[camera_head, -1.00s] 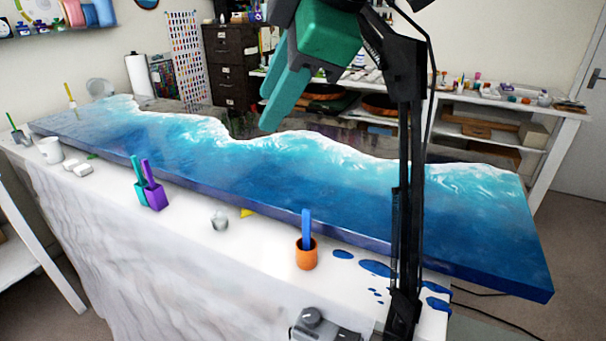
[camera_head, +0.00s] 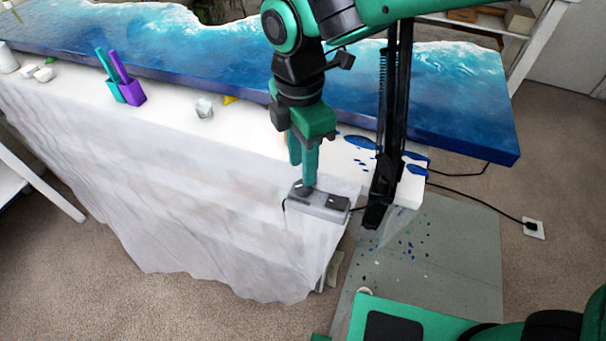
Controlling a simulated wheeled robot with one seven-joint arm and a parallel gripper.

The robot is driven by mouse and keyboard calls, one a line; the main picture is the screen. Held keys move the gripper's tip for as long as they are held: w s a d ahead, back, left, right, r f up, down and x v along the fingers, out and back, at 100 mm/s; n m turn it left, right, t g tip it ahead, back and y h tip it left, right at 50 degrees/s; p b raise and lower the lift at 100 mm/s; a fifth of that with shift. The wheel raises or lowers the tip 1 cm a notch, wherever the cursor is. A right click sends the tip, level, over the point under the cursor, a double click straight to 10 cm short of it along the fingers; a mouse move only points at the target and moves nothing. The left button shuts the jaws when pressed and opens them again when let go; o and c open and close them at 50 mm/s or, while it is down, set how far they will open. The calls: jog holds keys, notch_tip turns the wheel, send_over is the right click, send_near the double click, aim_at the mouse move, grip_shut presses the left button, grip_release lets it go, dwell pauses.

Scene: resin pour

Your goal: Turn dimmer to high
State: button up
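The dimmer (camera_head: 328,208) is a small grey box with dark parts on top, at the front edge of the white-covered table. In the earlier view a round dark knob shows on its left part. My gripper (camera_head: 304,180) points down over that left part, its green fingertips at or just above the knob. The fingers overlap in this view, so the gap between them is unclear. They hide most of the knob, and I cannot tell whether they touch it or how it is turned.
A black upright stand (camera_head: 390,130) rises close to the right of the dimmer. The blue resin slab (camera_head: 460,110) lies behind. Cables run right to a socket (camera_head: 533,229).

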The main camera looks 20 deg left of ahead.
aim_at(303, 188)
jog(key=shift+f, duration=2.55)
jog(key=shift+c, duration=0.7)
jog(key=c, duration=0.6)
